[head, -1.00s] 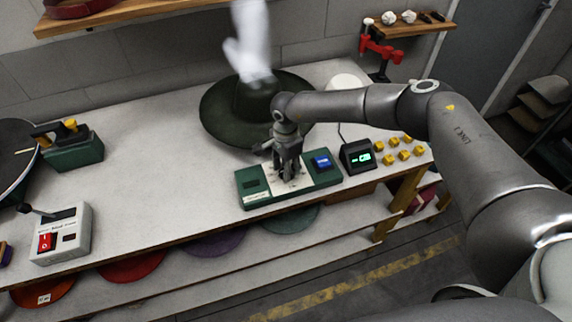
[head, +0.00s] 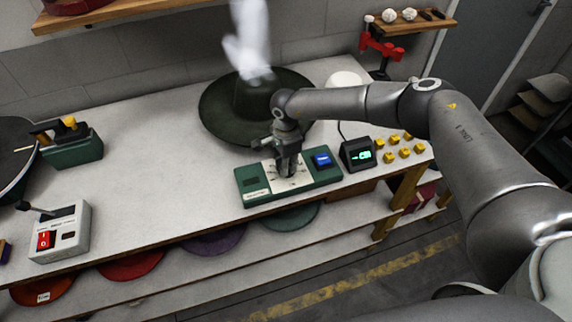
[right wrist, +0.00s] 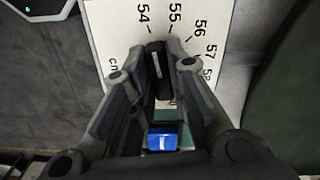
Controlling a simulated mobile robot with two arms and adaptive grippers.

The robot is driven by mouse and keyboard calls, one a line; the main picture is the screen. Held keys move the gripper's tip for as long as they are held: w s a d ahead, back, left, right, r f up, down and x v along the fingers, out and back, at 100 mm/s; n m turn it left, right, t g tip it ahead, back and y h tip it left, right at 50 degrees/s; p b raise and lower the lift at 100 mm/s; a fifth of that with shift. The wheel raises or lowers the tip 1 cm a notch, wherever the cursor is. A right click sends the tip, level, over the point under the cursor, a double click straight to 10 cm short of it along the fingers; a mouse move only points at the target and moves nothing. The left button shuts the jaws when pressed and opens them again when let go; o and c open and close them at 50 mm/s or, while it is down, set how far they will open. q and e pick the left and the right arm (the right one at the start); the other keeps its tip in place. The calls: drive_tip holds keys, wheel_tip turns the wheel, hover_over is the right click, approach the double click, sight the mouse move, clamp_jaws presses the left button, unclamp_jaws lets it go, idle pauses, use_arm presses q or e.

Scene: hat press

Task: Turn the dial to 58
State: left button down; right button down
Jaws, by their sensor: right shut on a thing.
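The dial is a black knob (right wrist: 155,68) with a white line, on a white scale plate (right wrist: 115,30) that shows 54 to 58. In the right wrist view the white line points up, roughly between 54 and 55. My right gripper (right wrist: 160,95) is shut on the knob, its fingers on both sides of it. In the head view the right gripper (head: 288,170) reaches down onto the plate of the green control box (head: 252,189) and hides the knob. My left gripper is not in view.
A blue button (head: 322,160) sits on the box, right of the plate. A small lit display (head: 361,155), its digits unclear, stands to the right, near several yellow blocks (head: 392,152). A dark green hat (head: 225,110) lies behind the box under white steam.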

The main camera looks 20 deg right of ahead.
drive_tip(key=m+b, duration=0.3)
drive_tip(key=m, duration=0.2)
drive_tip(key=shift+w+f+m, duration=0.1)
drive_tip(key=shift+f+m, duration=0.05)
drive_tip(key=shift+m, duration=0.25)
drive_tip(key=m+b, duration=0.2)
drive_tip(key=m, duration=0.4)
drive_tip(key=shift+w+b, duration=0.1)
drive_tip(key=shift+b, duration=0.25)
drive_tip(key=m+b, duration=0.1)
drive_tip(key=m, duration=0.4)
drive_tip(key=shift+d+m+b, duration=0.15)
drive_tip(key=shift+m+b, duration=0.25)
drive_tip(key=m+b, duration=0.1)
drive_tip(key=m, duration=0.4)
drive_tip(key=shift+d+r+m, duration=0.1)
drive_tip(key=shift+r+m, duration=0.1)
drive_tip(key=shift+m, duration=0.2)
drive_tip(key=c, duration=1.4)
unclamp_jaws()
wheel_tip(320, 180, up, 12)
